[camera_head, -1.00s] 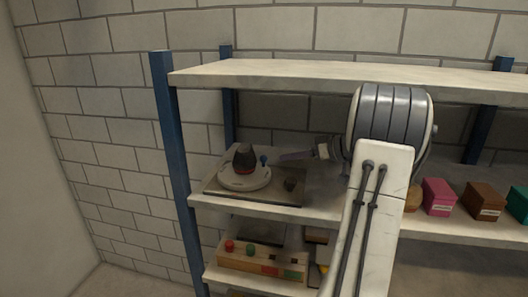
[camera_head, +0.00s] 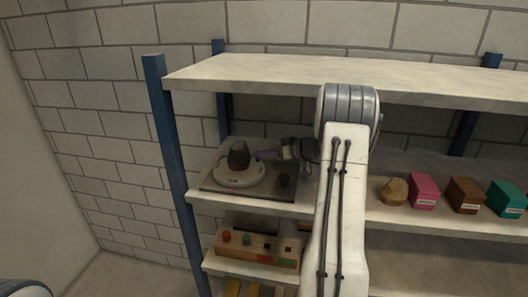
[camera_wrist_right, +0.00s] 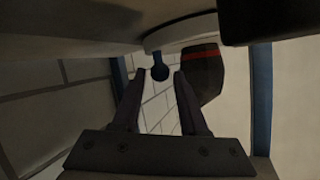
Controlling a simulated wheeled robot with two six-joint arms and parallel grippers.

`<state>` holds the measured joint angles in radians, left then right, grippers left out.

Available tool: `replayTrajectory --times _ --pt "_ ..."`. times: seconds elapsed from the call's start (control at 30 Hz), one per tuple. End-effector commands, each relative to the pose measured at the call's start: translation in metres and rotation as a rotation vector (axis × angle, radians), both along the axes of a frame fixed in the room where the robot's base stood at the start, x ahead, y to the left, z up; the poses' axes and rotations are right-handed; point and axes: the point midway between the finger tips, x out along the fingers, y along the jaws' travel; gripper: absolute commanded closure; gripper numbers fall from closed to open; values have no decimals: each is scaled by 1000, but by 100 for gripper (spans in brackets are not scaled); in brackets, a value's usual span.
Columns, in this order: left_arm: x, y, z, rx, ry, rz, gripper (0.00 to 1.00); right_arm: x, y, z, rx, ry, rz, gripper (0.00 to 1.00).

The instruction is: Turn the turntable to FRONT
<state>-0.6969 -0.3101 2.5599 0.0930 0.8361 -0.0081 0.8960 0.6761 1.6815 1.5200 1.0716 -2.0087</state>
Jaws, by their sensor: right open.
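The turntable (camera_head: 240,179) is a white disc on a dark base plate on the middle shelf at the left, with small dark marks on its front. A dark vase-like object (camera_head: 239,157) with a red band stands on it; it also shows in the right wrist view (camera_wrist_right: 204,75). My right gripper (camera_head: 259,154) reaches in from the right beside the disc. Its fingers (camera_wrist_right: 160,90) are open, with the knob beyond and between their tips; contact is not visible. My left gripper is out of view.
The upper shelf board (camera_head: 330,75) lies above the turntable. A blue post (camera_head: 167,130) stands at the left. A tan lump (camera_head: 394,191) and several coloured boxes stand further right.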

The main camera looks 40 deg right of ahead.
Motion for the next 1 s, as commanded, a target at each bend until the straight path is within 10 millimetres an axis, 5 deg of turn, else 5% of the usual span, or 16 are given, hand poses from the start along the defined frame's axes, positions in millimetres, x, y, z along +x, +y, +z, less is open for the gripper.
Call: replayTrajectory --times 0.1,0.23,1.0 --pt "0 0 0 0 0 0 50 0 0 0 0 0 0 57" --pt "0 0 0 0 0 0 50 0 0 0 0 0 0 100" --pt "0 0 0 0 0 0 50 -1 0 0 -1 1 1 100"
